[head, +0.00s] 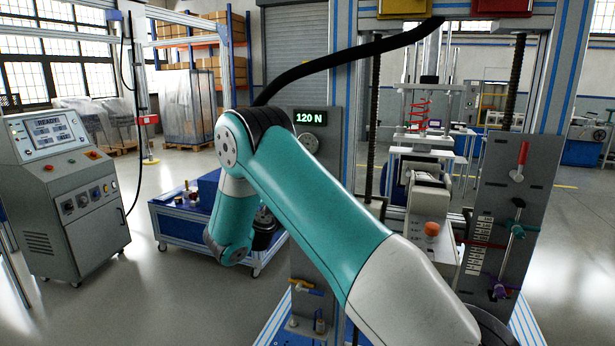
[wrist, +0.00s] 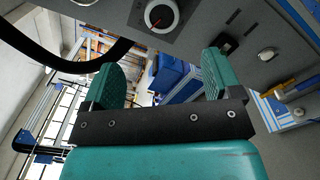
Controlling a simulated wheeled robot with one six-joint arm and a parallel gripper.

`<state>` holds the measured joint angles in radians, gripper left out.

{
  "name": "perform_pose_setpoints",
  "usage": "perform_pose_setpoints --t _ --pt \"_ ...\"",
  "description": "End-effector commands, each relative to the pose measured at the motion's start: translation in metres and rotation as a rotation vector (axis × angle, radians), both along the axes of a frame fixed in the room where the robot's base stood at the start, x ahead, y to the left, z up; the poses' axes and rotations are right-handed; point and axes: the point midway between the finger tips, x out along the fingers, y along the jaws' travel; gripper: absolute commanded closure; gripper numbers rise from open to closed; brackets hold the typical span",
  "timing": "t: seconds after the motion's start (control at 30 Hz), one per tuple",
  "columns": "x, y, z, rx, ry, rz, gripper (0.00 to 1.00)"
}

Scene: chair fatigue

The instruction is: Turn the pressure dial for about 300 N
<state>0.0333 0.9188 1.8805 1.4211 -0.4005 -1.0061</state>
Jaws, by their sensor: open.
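The pressure dial (head: 309,143) is a round pale dial on an upright grey panel, below a display (head: 309,117) reading 120 N. In the wrist view the dial (wrist: 161,15) shows a pale ring, a dark face and a red pointer, partly cut off by the top edge. My gripper (wrist: 162,78) has its two teal fingers spread wide, with nothing between them. The dial lies beyond the fingertips in the wrist view, apart from them. In the head view my arm covers the lower panel, and the fingers cannot be made out clearly.
A grey control console (head: 65,195) stands at left. A blue cart (head: 178,222) with small parts is behind my arm. A grey panel (head: 510,185) with red, green and purple handles is at right. In the wrist view, a dark switch (wrist: 228,43) sits near the right finger.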

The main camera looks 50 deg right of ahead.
Motion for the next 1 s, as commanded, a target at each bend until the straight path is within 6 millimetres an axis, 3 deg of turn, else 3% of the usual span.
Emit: perform_pose_setpoints --t 0.3,0.5,0.7,1.0 --pt "0.027 -0.070 0.001 0.000 -0.003 -0.004 0.16" --pt "0.041 -0.102 0.000 0.001 -0.002 -0.003 0.16" --pt "0.047 -0.116 -0.001 0.002 0.000 -0.001 0.16" --pt "0.048 -0.118 -0.002 0.001 -0.001 -0.001 0.16"
